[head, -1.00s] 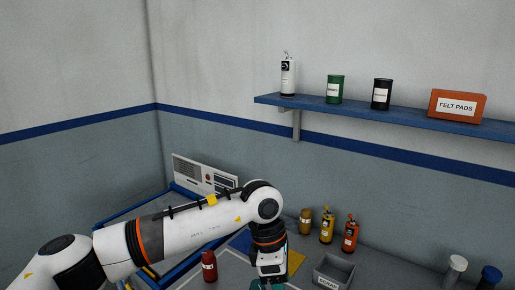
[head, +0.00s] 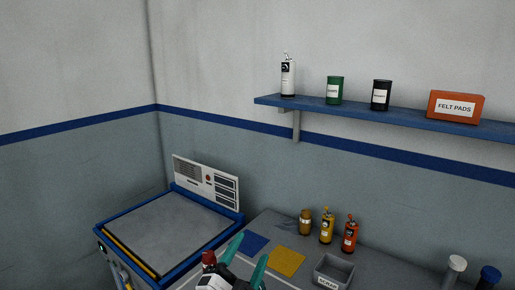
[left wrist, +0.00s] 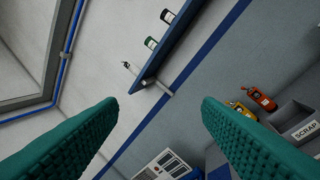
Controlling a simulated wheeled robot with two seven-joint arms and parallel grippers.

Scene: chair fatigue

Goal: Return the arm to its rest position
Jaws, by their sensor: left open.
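My left gripper (head: 251,247) shows at the bottom middle of the head view, its two teal fingers pointing up and apart. In the left wrist view its fingers (left wrist: 160,100) are spread wide with nothing between them. Behind the gap are the wall and the shelf, in a tilted view. The rest of my left arm is out of the head view, below its lower edge. My right gripper is in neither view.
Yellow (head: 327,228) and orange (head: 350,236) bottles and a scrap bin (head: 334,270) stand on the bench. A blue-framed machine (head: 168,238) is at left. A blue shelf (head: 400,117) hangs above.

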